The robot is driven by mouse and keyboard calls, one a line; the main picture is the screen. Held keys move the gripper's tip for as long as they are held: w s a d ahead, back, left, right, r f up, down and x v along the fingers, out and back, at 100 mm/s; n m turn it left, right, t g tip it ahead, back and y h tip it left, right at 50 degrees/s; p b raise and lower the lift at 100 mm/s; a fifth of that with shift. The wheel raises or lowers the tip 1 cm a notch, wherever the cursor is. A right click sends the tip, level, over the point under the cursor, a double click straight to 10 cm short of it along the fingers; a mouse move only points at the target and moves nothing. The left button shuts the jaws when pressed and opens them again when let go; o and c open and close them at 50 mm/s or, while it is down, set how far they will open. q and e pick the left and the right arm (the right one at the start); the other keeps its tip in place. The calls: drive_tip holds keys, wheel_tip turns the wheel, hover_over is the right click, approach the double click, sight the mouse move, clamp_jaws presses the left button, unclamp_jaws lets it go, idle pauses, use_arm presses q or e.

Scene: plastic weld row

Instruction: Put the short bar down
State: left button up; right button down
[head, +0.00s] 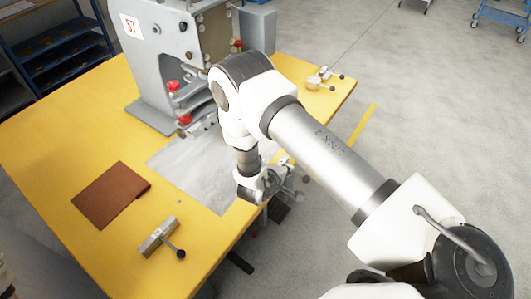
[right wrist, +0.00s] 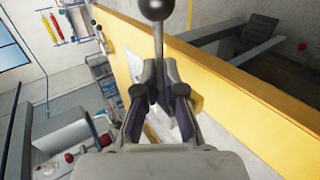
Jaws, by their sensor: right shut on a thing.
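My right gripper (head: 284,184) hangs at the front right edge of the yellow table (head: 70,130), beside the grey sheet on it. In the right wrist view my right gripper (right wrist: 160,100) is shut on a thin grey bar (right wrist: 159,45) with a black ball at its outer end, which I take as the short bar. The bar points away from the gripper, and its inner end is hidden between the fingers. In the head view the bar is too small and too covered to make out. My left gripper is not in view.
A brown folder (head: 110,195) and a metal block with a black-knobbed lever (head: 158,237) lie at the left front. More knobbed metal parts (head: 320,80) lie at the back right corner.

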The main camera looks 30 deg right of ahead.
drive_tip(key=b, duration=0.7)
hover_over(267, 158)
drive_tip(key=shift+f, duration=0.8)
wheel_tip(267, 158, down, 4)
drive_tip(key=b, duration=0.3)
drive_tip(key=shift+s+r, duration=0.1)
drive_tip(key=shift+r, duration=0.35)
drive_tip(key=c, duration=1.3)
unclamp_jaws()
drive_tip(key=shift+f, duration=0.15)
